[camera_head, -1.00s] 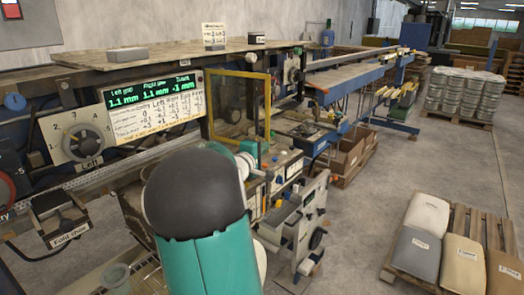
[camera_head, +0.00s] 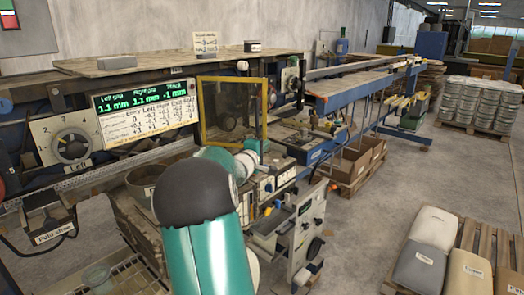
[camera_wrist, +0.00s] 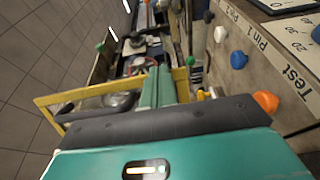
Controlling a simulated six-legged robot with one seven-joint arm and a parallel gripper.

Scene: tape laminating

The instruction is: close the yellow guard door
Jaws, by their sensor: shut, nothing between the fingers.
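The yellow guard door (camera_head: 233,78) is a yellow frame around a clear panel. It stands upright on the machine in the middle of the head view, swung out at an angle from the machine front. In the wrist view its yellow frame (camera_wrist: 60,96) crosses from the left to behind my fingers. My gripper (camera_wrist: 158,72) is shut and empty, its teal fingers pointing away over the frame's right part. I cannot tell whether they touch the frame. In the head view my arm hides the fingers and covers the area below the door.
A readout panel (camera_head: 150,105) and a dial (camera_head: 70,143) are left of the door. A fold shoe box (camera_head: 45,215) is at lower left. Coloured knobs (camera_wrist: 238,60) line a panel right of my gripper. A pallet with sacks (camera_head: 425,245) stands right; the floor between is clear.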

